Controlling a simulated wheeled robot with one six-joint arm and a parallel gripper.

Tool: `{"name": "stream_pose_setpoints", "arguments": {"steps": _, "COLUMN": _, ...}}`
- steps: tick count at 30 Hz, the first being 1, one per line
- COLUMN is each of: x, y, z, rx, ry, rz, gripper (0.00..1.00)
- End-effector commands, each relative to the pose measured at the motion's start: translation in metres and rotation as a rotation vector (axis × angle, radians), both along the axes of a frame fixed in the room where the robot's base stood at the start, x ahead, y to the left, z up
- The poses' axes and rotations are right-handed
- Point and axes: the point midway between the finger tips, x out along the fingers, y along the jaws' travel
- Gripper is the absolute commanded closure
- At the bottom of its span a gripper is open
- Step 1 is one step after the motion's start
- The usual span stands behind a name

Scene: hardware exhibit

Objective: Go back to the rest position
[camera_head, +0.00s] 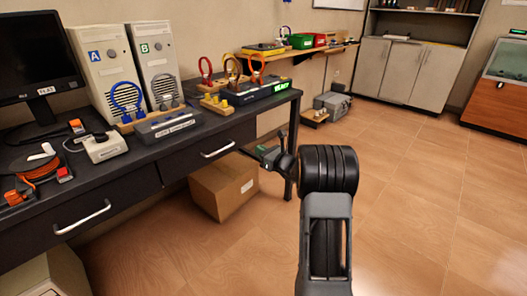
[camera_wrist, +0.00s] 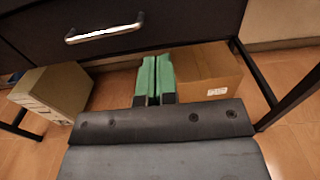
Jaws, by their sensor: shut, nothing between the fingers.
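My gripper (camera_wrist: 155,80) shows in the wrist view with its two green fingers close together and nothing between them. In the head view my gripper (camera_head: 262,156) is at the end of my dark arm, in front of the right end of the desk (camera_head: 222,128). It is at about the height of the drawer, and apart from the desk as far as I can tell. In the wrist view the drawer handle (camera_wrist: 104,33) is above the fingers, and a cardboard box (camera_wrist: 208,70) is behind them to the right.
The desk holds a monitor (camera_head: 38,58), two computer towers (camera_head: 101,62) and a grey device (camera_head: 168,127). The cardboard box also shows under the desk (camera_head: 222,187). A second box (camera_wrist: 52,90) stands to the left. The wooden floor (camera_head: 420,200) on the right is clear up to the cabinets (camera_head: 402,72).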

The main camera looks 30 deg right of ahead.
Motion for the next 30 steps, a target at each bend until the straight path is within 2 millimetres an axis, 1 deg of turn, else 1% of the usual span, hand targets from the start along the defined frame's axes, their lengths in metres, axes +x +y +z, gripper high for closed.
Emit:
{"name": "stream_pose_setpoints", "arguments": {"steps": 3, "x": -0.009, "y": -0.003, "z": 0.001, "rx": 0.000, "ry": -0.001, "rz": 0.000, "gripper": 1.00}}
{"name": "stream_pose_setpoints", "arguments": {"steps": 8, "x": -0.014, "y": -0.005, "z": 0.001, "rx": -0.001, "ry": 0.000, "rz": 0.001, "gripper": 1.00}}
{"name": "stream_pose_setpoints", "arguments": {"steps": 11, "x": -0.016, "y": 0.005, "z": 0.011, "rx": -0.031, "ry": 0.002, "rz": 0.030, "gripper": 1.00}}
{"name": "stream_pose_setpoints", "arguments": {"steps": 14, "x": -0.025, "y": 0.033, "z": 0.040, "rx": -0.126, "ry": 0.008, "rz": 0.116, "gripper": 1.00}}
{"name": "stream_pose_setpoints", "arguments": {"steps": 17, "x": -0.045, "y": 0.080, "z": 0.083, "rx": -0.310, "ry": 0.014, "rz": 0.274, "gripper": 1.00}}
{"name": "stream_pose_setpoints", "arguments": {"steps": 18, "x": -0.059, "y": 0.102, "z": 0.102, "rx": -0.406, "ry": 0.013, "rz": 0.355, "gripper": 1.00}}
{"name": "stream_pose_setpoints", "arguments": {"steps": 20, "x": -0.084, "y": 0.134, "z": 0.131, "rx": -0.573, "ry": 0.004, "rz": 0.490, "gripper": 1.00}}
{"name": "stream_pose_setpoints", "arguments": {"steps": 21, "x": -0.103, "y": 0.154, "z": 0.149, "rx": -0.693, "ry": -0.007, "rz": 0.587, "gripper": 1.00}}
{"name": "stream_pose_setpoints", "arguments": {"steps": 23, "x": -0.134, "y": 0.177, "z": 0.173, "rx": -0.875, "ry": -0.032, "rz": 0.728, "gripper": 1.00}}
{"name": "stream_pose_setpoints", "arguments": {"steps": 24, "x": -0.155, "y": 0.189, "z": 0.186, "rx": -0.998, "ry": -0.052, "rz": 0.820, "gripper": 1.00}}
{"name": "stream_pose_setpoints", "arguments": {"steps": 26, "x": -0.186, "y": 0.201, "z": 0.206, "rx": -1.179, "ry": -0.089, "rz": 0.954, "gripper": 1.00}}
{"name": "stream_pose_setpoints", "arguments": {"steps": 27, "x": -0.205, "y": 0.206, "z": 0.218, "rx": -1.299, "ry": -0.117, "rz": 1.038, "gripper": 1.00}}
{"name": "stream_pose_setpoints", "arguments": {"steps": 30, "x": -0.248, "y": 0.207, "z": 0.246, "rx": -1.581, "ry": -0.194, "rz": 1.233, "gripper": 1.00}}
